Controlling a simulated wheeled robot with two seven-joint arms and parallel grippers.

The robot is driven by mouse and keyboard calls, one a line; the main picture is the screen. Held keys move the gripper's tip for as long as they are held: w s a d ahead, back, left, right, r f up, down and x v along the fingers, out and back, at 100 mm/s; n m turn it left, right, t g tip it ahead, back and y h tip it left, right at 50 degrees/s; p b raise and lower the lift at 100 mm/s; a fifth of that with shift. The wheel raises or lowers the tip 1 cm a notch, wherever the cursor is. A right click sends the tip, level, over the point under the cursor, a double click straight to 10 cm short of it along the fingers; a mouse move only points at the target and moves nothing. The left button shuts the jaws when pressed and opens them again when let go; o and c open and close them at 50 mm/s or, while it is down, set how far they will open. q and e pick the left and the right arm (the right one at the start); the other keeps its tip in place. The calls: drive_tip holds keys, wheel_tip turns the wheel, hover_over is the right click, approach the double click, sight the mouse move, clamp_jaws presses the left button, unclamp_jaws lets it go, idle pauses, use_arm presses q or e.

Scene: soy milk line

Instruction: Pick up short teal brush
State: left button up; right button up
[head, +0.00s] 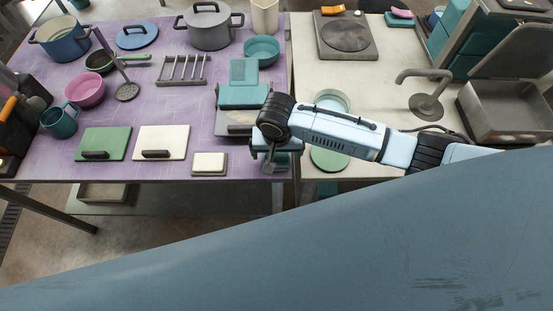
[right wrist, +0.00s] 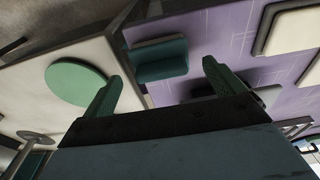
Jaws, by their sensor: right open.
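The short teal brush (right wrist: 160,60) shows in the right wrist view as a dark teal block with a pale strip along one side. It lies on the purple tabletop close to the edge by the pale counter. My right gripper (right wrist: 163,88) is open, with one green finger on each side of the view and the brush beyond and between the tips. They look apart from it. In the head view the right gripper (head: 270,163) is over the front right corner of the purple table. The brush there is mostly hidden under the gripper.
A white block (head: 209,163) lies left of the right gripper, with a white board (head: 161,143) and a green board (head: 103,144) farther left. A green disc (head: 329,159) is on the pale counter to the right. A teal stack (head: 244,96) stands behind the gripper.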

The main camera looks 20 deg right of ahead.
sight(277, 155)
drive_tip(key=f, duration=0.3)
drive_tip(key=shift+w+f, duration=0.2)
drive_tip(key=c, duration=1.1)
wheel_tip(277, 155, up, 10)
drive_tip(key=shift+p, duration=0.3)
